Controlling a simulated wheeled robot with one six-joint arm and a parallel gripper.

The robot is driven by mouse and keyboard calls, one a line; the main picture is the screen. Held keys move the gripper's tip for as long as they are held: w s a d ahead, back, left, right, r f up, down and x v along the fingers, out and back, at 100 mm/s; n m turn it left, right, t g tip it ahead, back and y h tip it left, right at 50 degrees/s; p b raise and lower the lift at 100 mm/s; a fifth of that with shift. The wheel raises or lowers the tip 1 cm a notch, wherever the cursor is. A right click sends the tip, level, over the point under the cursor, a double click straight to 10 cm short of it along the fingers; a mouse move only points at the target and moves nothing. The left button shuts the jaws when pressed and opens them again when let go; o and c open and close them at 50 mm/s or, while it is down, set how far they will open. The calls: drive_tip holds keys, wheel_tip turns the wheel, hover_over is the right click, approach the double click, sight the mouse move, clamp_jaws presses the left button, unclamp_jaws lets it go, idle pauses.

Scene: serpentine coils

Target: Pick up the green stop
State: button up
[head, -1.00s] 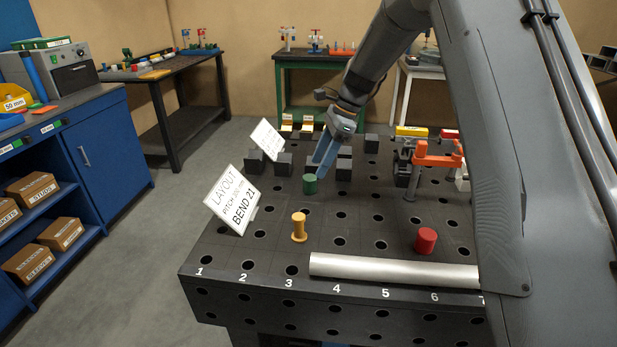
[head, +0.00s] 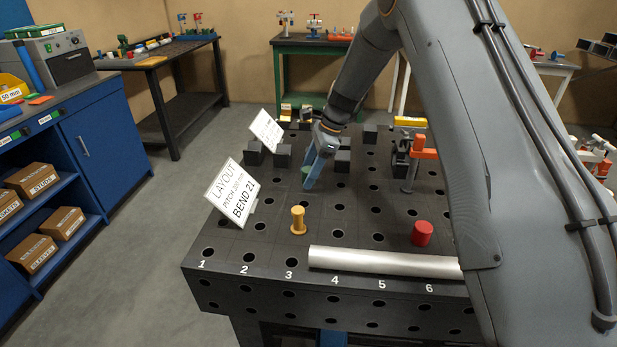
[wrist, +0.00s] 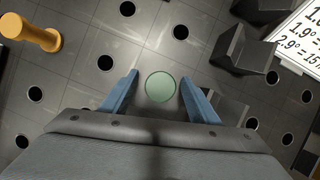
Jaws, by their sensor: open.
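The green stop (wrist: 160,87) is a short round cylinder, seen from above in the wrist view. It stands on the dark perforated table (head: 270,243). My gripper (wrist: 158,84) is open, with one blue finger on each side of the stop's near part and a gap on both sides. In the head view my gripper (head: 309,184) is down at the stop, and the fingers hide most of it. Only a small green patch of the stop (head: 306,170) shows there.
A yellow peg (head: 298,220), a red cylinder (head: 422,233) and a pale tube (head: 385,262) are nearer the front edge. Dark blocks (head: 283,156) and a layout sign (head: 233,192) stand close by. An orange clamp (head: 417,150) stands to the right.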

drive_tip(key=shift+c, duration=0.2)
clamp_jaws()
drive_tip(key=shift+r, duration=0.15)
